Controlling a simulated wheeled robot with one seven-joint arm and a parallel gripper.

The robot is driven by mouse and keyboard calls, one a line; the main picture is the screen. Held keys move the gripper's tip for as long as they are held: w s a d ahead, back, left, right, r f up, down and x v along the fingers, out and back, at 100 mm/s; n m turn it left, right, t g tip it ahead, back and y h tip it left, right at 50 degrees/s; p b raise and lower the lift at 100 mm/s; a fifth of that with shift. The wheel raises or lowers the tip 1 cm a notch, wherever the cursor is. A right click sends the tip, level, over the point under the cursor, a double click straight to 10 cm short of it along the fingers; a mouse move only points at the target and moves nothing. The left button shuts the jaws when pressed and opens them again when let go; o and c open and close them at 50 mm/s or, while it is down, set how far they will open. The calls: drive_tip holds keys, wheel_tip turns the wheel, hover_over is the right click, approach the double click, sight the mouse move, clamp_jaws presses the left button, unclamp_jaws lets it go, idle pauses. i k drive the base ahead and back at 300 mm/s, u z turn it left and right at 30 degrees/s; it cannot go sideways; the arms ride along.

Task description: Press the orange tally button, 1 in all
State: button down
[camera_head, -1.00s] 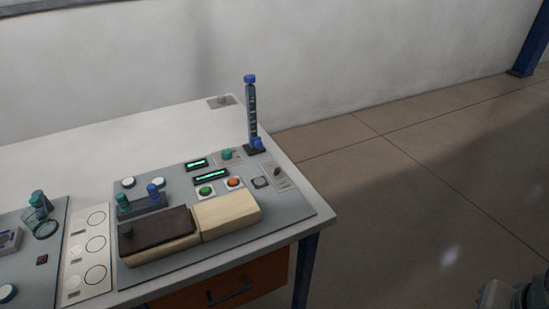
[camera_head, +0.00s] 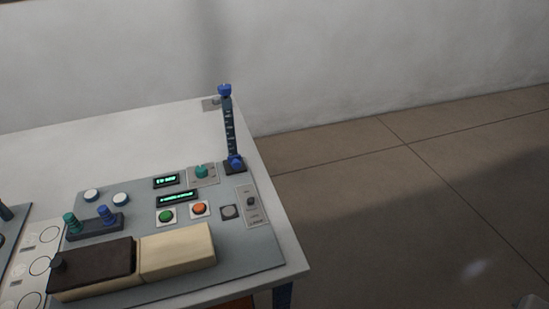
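The orange tally button (camera_head: 200,208) sits on a pale square plate on the grey control panel (camera_head: 262,258), near the right end of the table. A green button (camera_head: 167,215) is just left of it and a grey button (camera_head: 230,212) just right of it. A small green-lit display (camera_head: 177,198) is above the two coloured buttons. Nothing covers the orange button.
A wooden box with a dark left part (camera_head: 95,268) and cream right part (camera_head: 177,250) lies in front of the buttons. A blue-capped upright column (camera_head: 229,125) stands behind them. A teal knob (camera_head: 202,171) and blue and teal pegs are close by. Open floor (camera_head: 400,220) lies right of the table.

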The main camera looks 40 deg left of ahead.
sight(199, 207)
drive_tip(key=u, duration=0.05)
drive_tip(key=i, duration=0.4)
drive_tip(key=u, duration=2.8)
drive_tip(key=i, duration=0.5)
